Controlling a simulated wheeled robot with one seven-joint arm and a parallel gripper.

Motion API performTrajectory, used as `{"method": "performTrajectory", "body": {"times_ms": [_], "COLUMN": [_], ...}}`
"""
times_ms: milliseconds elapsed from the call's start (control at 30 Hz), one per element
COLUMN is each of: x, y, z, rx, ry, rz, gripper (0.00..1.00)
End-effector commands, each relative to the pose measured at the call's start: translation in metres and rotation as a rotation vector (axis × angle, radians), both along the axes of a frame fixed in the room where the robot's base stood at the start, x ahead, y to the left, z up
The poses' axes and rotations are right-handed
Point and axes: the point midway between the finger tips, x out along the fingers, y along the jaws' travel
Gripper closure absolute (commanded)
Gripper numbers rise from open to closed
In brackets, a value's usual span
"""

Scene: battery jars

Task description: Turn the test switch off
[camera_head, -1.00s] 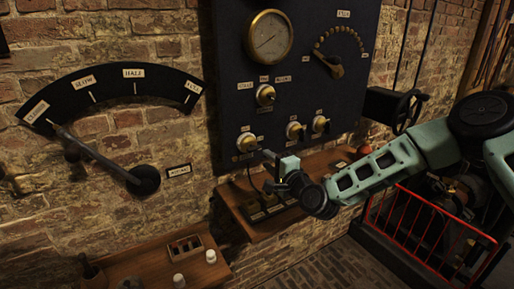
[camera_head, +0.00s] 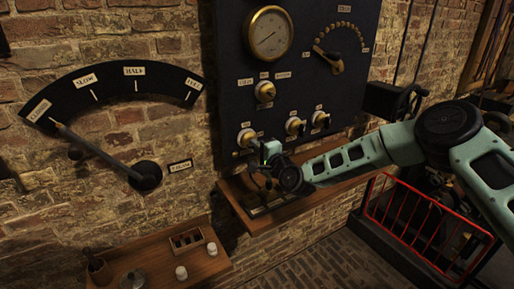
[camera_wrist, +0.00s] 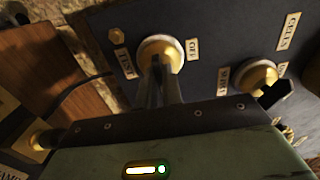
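The test switch (camera_wrist: 160,48) is a round brass and pale knob on the dark panel. In the wrist view it sits between a TEST label (camera_wrist: 125,63) and an OFF label (camera_wrist: 193,48). My gripper (camera_wrist: 161,72) is right in front of it, its two narrow fingers close together with their tips at the knob. The fingers hide the switch's lever, so I cannot tell its position or whether they grip it. In the head view the switch (camera_head: 246,137) is at the panel's lower left, with my gripper (camera_head: 262,152) just below and right of it.
Another brass switch with a dark lever (camera_wrist: 258,76) is close to the right of my gripper. A wooden shelf (camera_head: 312,193) juts out below the panel. A lower wooden table (camera_head: 150,255) holds small items. A red railing (camera_head: 420,222) stands at right.

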Motion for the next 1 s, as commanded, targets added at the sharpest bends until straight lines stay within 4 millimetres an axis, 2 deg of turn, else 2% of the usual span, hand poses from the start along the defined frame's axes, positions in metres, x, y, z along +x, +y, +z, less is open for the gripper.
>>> {"method": "performTrajectory", "body": {"times_ms": [467,1000], "x": [-0.0003,-0.0005], "y": [0.0003,0.0002], "z": [-0.0026,-0.0060], "rx": [-0.054,-0.424], "ry": [-0.038,-0.289], "rz": [0.001,0.000], "gripper": [1.00,1.00]}}
